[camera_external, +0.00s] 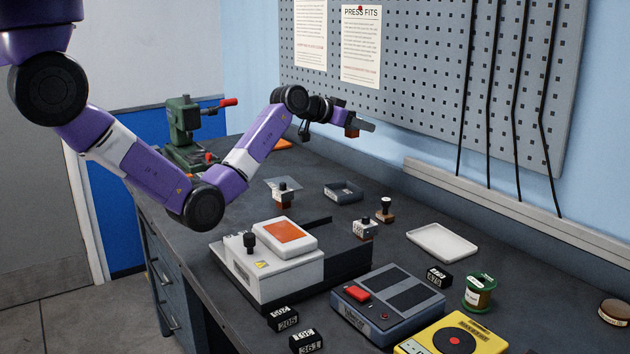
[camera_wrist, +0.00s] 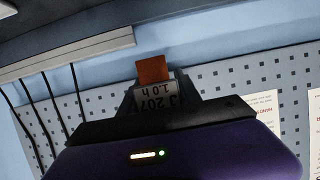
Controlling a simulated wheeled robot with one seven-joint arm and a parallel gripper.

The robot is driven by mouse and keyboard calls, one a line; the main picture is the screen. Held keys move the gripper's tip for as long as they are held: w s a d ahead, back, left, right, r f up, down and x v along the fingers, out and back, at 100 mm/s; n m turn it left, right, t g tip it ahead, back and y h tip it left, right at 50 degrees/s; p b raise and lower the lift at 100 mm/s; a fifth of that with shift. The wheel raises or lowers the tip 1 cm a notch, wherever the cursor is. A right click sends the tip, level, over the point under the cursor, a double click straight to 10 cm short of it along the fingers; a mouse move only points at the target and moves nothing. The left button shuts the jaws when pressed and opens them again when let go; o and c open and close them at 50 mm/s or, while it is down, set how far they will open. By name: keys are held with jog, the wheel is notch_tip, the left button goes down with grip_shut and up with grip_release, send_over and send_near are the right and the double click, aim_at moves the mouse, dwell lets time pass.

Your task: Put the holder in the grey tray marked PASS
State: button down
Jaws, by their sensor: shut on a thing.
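My gripper (camera_external: 358,124) is raised high above the back of the bench, in front of the pegboard. In the wrist view my gripper (camera_wrist: 158,97) is shut on a holder (camera_wrist: 156,93), a block with a pale label reading "J 207 1.0 h" and an orange-brown electrode at its end. In the external view only a small brown part of the holder (camera_external: 352,132) shows below the fingers. A small dark grey tray (camera_external: 343,197) lies on the bench below my gripper and looks empty. I cannot read a PASS mark on it.
Two similar holders stand on the bench, one near the grey tray (camera_external: 283,188) and one by the white machine (camera_external: 365,228). A wooden-handled stamp (camera_external: 385,210) is right of the tray.

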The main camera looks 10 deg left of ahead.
notch_tip(320, 180, down, 14)
jog(key=shift+f+p, duration=0.25)
jog(key=shift+p, duration=0.15)
jog(key=shift+f+b, duration=0.35)
jog(key=shift+f, duration=0.05)
jog(key=shift+f, duration=0.25)
jog(key=c, duration=0.8)
grip_release()
jog(key=shift+c, duration=0.2)
